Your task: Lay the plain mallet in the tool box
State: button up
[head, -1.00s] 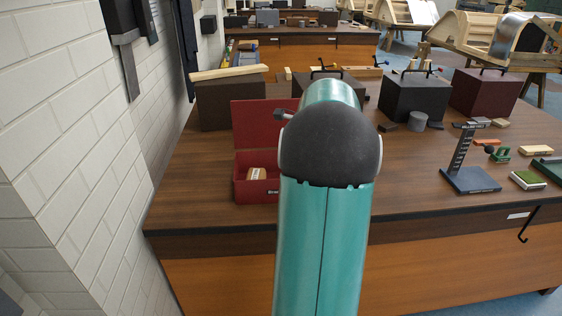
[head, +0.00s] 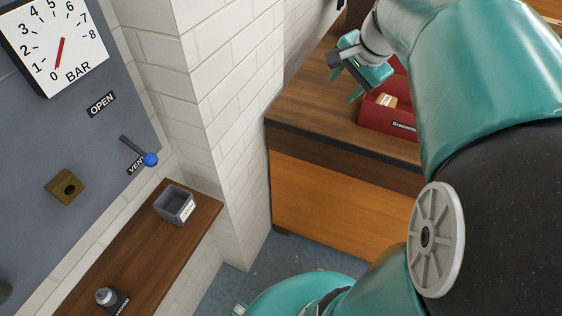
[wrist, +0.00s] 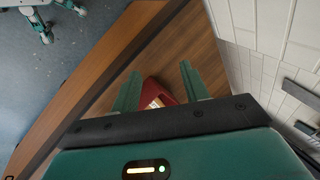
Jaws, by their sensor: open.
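The red tool box (head: 375,115) stands on the wooden bench in the head view, partly hidden by my arm. A small wooden piece with a pale label (head: 386,100) lies inside it; I cannot tell whether it is a mallet. I cannot make out the plain mallet anywhere else. My gripper (head: 346,78) is open, above the bench just left of the box, with nothing seen between its fingers. In the wrist view my gripper (wrist: 160,68) has its two teal fingers spread, and the red box (wrist: 171,95) shows beyond and between them.
A white brick wall (head: 235,90) stands left of the bench (head: 310,110). A wooden shelf (head: 140,250) on the left carries a small grey bin (head: 175,205) and a dark bottle (head: 112,298). A gauge panel (head: 100,130) with a blue-knobbed lever hangs above it.

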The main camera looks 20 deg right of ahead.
jog(key=s+a+f+n, duration=0.2)
jog(key=s+a+n, duration=0.4)
jog(key=a, duration=0.4)
jog(key=s+a+f+n, duration=0.2)
jog(key=s+a+n, duration=0.4)
jog(key=a, duration=0.5)
jog(key=n, duration=0.2)
jog(key=shift+n+t, duration=0.3)
jog(key=shift+n, duration=0.1)
jog(key=shift+f, duration=0.1)
jog(key=shift+c, duration=1)
jog(key=shift+d, duration=0.15)
